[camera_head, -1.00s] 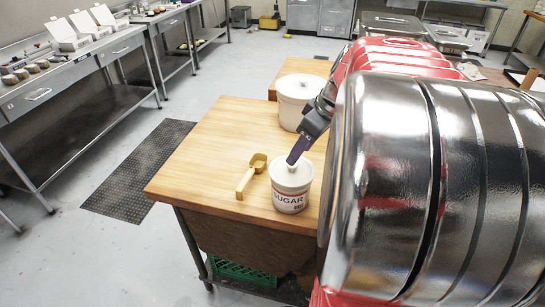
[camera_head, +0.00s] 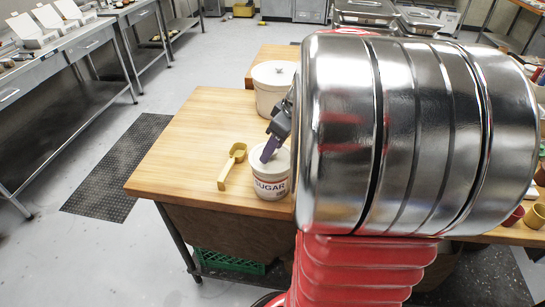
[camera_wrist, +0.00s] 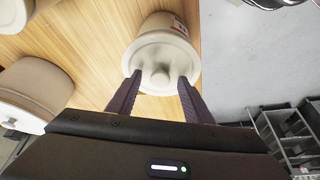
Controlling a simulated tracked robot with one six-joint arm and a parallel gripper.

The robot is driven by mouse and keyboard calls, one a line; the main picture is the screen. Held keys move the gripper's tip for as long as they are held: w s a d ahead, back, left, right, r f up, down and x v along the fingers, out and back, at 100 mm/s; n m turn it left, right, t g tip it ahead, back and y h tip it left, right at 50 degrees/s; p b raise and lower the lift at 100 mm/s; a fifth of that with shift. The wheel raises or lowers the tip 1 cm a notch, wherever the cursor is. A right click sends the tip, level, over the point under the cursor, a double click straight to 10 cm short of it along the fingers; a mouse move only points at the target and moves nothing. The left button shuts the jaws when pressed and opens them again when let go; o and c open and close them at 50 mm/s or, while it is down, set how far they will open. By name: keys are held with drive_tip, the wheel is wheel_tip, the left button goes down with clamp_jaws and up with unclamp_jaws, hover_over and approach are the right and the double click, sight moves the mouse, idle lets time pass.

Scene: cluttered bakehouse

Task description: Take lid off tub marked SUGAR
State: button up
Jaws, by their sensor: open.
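The tub marked SUGAR (camera_head: 270,187) is a small white tub standing upright on the wooden table, with its pale lid (camera_head: 281,157) on. In the wrist view the lid (camera_wrist: 150,48) faces me, with a round knob (camera_wrist: 160,73) at its middle. My gripper (camera_wrist: 160,78) is open. Its two purple fingers lie on either side of the knob in that view, with gaps between. In the head view my gripper (camera_head: 266,156) is at the lid's top; only one finger shows clearly and the knob is hidden. Contact with the lid cannot be told.
A yellow scoop (camera_head: 232,165) lies left of the tub on the wooden table (camera_head: 185,150). A larger white lidded tub (camera_head: 272,97) stands behind and also shows in the wrist view (camera_wrist: 30,90). Steel benches (camera_head: 75,48) line the left wall. A dark floor mat (camera_head: 117,165) lies left.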

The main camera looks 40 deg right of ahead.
drive_tip(key=shift+c, duration=0.7)
drive_tip(key=c, duration=1)
drive_tip(key=shift+o, duration=0.2)
drive_tip(key=shift+r, duration=0.1)
wheel_tip(320, 180, up, 10)
drive_tip(key=shift+f, duration=0.1)
drive_tip(key=shift+r, duration=1.5)
